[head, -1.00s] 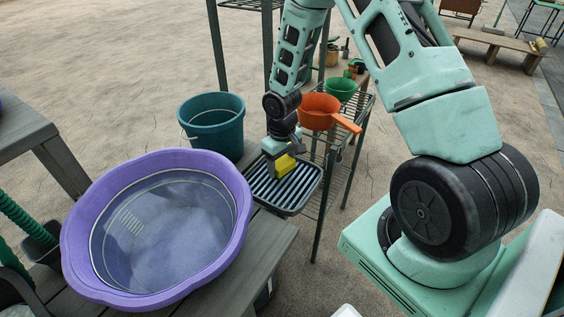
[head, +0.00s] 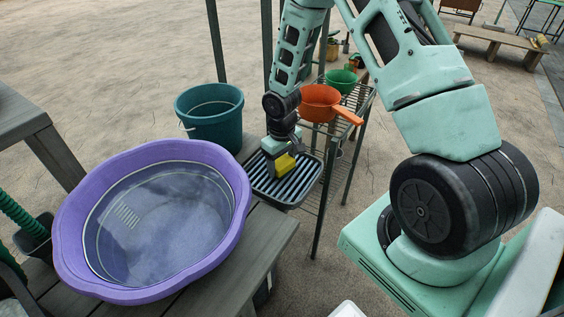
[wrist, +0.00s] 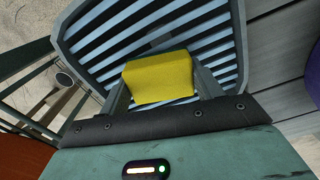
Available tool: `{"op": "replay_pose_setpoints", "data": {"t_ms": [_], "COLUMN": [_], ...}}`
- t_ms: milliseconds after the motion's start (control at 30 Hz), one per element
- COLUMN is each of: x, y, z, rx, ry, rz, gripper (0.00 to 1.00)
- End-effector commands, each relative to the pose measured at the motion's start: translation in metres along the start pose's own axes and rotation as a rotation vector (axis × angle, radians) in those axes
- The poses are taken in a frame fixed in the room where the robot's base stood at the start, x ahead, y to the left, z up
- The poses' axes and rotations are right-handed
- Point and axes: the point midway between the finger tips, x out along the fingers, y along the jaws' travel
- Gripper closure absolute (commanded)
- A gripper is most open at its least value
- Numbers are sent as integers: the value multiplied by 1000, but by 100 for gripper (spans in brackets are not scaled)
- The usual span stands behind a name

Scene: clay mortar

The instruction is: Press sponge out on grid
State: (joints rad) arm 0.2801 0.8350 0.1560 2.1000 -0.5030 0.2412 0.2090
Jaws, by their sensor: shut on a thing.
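The yellow sponge (head: 285,164) is between the fingers of my gripper (head: 279,163), which is shut on it. In the wrist view the sponge (wrist: 159,77) shows as a yellow block between the two fingers (wrist: 160,88). The grid (head: 265,188) is a dark tray with pale slats on the bench, and it also shows in the wrist view (wrist: 90,46). The sponge is over the grid, and the slats show around it. I cannot tell whether its underside touches the slats.
A purple tub (head: 240,205) of water stands left of the grid on the wooden bench (head: 262,245). A teal bucket (head: 210,128) is behind it. An orange pot (head: 319,103) and a green bowl (head: 341,80) sit on the wire rack to the right.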

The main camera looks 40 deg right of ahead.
Motion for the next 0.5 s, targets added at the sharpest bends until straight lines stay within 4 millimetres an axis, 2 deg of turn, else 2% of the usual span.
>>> {"op": "replay_pose_setpoints", "data": {"t_ms": [500], "x": [5], "y": [0], "z": [0], "rx": [0], "ry": [0], "rz": [0], "gripper": [59]}}
